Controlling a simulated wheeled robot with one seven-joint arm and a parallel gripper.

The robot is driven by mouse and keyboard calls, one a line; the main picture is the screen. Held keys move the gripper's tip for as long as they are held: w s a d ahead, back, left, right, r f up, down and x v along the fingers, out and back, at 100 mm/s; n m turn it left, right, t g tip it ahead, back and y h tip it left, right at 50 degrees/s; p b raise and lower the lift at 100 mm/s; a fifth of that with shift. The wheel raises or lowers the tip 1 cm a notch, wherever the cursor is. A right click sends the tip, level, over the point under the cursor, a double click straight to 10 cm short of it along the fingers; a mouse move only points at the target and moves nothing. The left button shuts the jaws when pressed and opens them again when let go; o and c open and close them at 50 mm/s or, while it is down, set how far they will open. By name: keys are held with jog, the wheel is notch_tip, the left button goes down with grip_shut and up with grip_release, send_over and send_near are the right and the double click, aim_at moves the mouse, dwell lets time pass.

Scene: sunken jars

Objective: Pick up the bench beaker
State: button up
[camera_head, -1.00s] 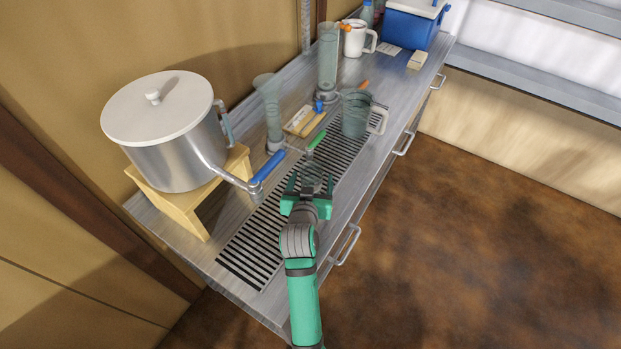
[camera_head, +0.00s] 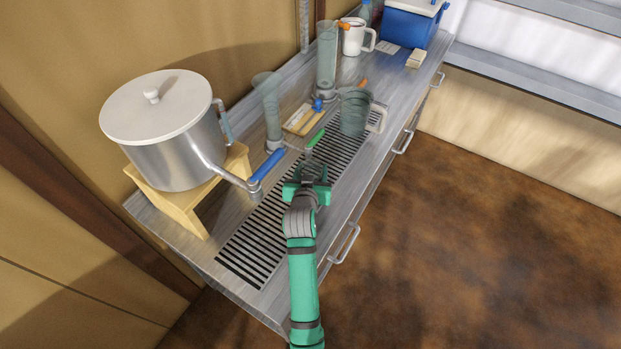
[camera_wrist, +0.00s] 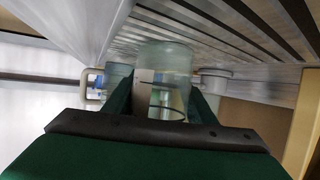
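A small clear glass beaker (camera_wrist: 165,65) with dark marks shows between my fingers in the wrist view; I take it for the bench beaker. In the head view it is mostly hidden by my gripper (camera_head: 309,170), over the slotted drain grate. In the wrist view my gripper (camera_wrist: 164,95) is open, with one finger on each side of the beaker. Whether the fingers touch the glass cannot be told. A larger tinted jug with a handle (camera_head: 354,112) stands farther back on the grate.
A steel pot (camera_head: 170,135) on a wooden stand (camera_head: 182,205) is at the left, its blue-handled tap (camera_head: 266,166) near my gripper. Two tall cylinders (camera_head: 270,110) (camera_head: 326,60) stand behind. A white mug (camera_head: 356,38) and blue box (camera_head: 410,27) are at the far end.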

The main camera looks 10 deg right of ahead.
jog(key=shift+r, duration=0.1)
jog(key=shift+r, duration=0.6)
jog(key=s+r, duration=0.1)
jog(key=r, duration=0.1)
jog(key=s+r, duration=0.2)
jog(key=r, duration=0.1)
jog(key=s+r, duration=0.2)
jog(key=shift+a+r, duration=0.2)
jog(key=shift+r, duration=0.15)
jog(key=d+v, duration=0.2)
jog(key=v, duration=0.7)
jog(key=shift+s+r, duration=0.3)
jog(key=shift+s, duration=0.25)
jog(key=shift+o, duration=0.3)
jog(key=shift+a, duration=0.1)
